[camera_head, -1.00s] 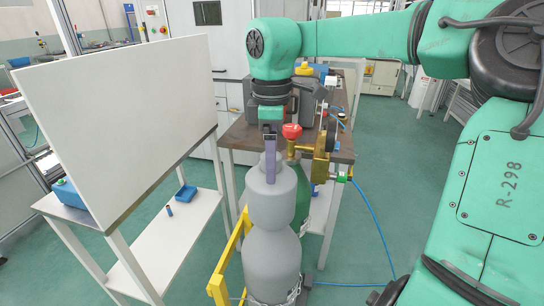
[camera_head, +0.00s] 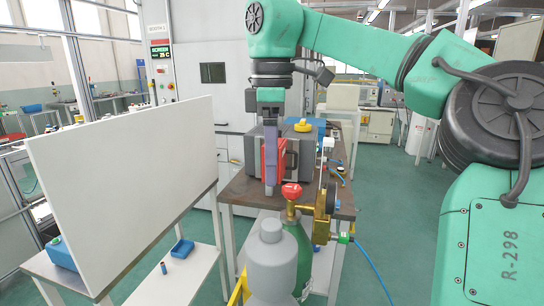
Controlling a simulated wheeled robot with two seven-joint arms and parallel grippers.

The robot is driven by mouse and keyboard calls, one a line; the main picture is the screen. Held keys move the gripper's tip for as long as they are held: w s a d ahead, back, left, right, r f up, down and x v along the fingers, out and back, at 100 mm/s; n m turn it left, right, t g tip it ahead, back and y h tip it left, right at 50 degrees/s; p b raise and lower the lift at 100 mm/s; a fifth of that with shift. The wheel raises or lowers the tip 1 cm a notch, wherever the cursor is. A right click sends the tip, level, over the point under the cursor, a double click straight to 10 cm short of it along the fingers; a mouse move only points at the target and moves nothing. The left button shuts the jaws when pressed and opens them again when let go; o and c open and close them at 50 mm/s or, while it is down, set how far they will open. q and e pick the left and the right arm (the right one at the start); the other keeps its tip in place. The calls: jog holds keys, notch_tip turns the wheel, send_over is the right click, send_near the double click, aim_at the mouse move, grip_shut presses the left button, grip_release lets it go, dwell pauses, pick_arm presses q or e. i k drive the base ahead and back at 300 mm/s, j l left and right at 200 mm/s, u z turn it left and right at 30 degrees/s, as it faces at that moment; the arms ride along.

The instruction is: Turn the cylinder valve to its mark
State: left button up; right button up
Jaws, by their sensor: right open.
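The cylinder valve is a red knob (camera_head: 291,190) on brass fittings at the top of a green cylinder (camera_head: 302,250). A round gauge and brass regulator (camera_head: 323,215) sit just right of it. My right gripper (camera_head: 269,188) hangs down just left of the red knob, with its fingertips near the knob's height in the picture. It is seen edge-on, open and empty, with a visible gap to the knob in the picture. Depth between them is hard to judge. No mark on the valve can be made out. My left gripper is not in view.
A brown-topped table (camera_head: 240,190) with a grey and red machine stands behind. A white panel (camera_head: 125,185) blocks the left side. A blue hose (camera_head: 372,270) runs right.

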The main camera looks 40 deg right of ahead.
aim_at(290, 192)
jog(key=z, duration=1.25)
